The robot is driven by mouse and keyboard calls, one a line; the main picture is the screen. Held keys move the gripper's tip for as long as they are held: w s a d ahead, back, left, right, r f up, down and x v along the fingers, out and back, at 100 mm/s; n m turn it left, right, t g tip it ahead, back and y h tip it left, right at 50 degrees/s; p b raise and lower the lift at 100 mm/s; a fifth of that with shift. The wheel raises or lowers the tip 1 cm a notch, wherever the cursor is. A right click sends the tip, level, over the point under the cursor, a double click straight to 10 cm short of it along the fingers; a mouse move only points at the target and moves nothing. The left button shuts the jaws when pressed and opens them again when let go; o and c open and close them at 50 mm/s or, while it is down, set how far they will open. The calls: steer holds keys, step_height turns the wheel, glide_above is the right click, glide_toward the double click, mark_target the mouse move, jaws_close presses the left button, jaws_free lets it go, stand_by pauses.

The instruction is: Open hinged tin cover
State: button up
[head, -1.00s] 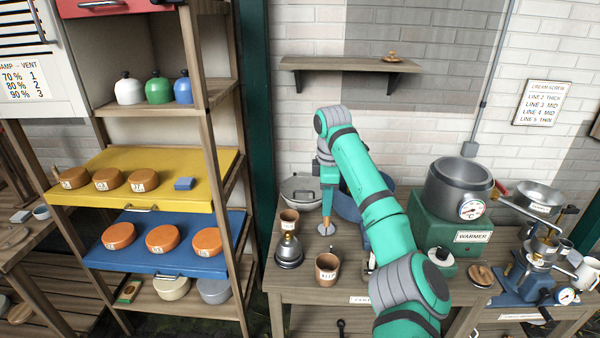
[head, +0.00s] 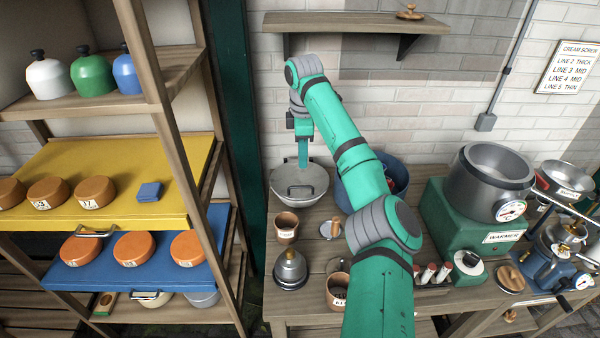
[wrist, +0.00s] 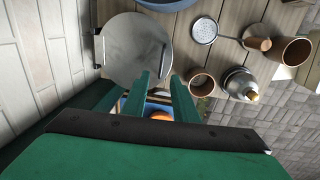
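A round grey metal tin (head: 283,180) stands at the back left of the bench, against the wall. Its flat cover looks shut, with a handle at its front edge. In the wrist view the grey cover (wrist: 135,45) fills the upper left, with metal fittings on two opposite sides. My gripper (head: 303,163) is above the tin, pointing down. In the wrist view its two green fingers (wrist: 160,82) are apart with nothing between them, close to the cover's edge. I cannot tell whether a finger touches the cover.
A blue tub (head: 397,160) stands right of the tin, partly behind my arm. A copper cup (head: 286,228), a skimmer (head: 330,229) and a grey bell-shaped pot (head: 290,268) sit in front. A wooden shelf rack (head: 165,110) is at left; a wall shelf (head: 350,22) is above.

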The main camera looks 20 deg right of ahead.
steer(key=f, duration=0.9)
steer(key=shift+w+d+f, duration=0.1)
steer(key=shift+w+f, duration=0.25)
steer(key=shift+w, duration=0.05)
jaws_close()
steer(key=shift+w, duration=0.15)
stand_by(0.3)
stand_by(0.4)
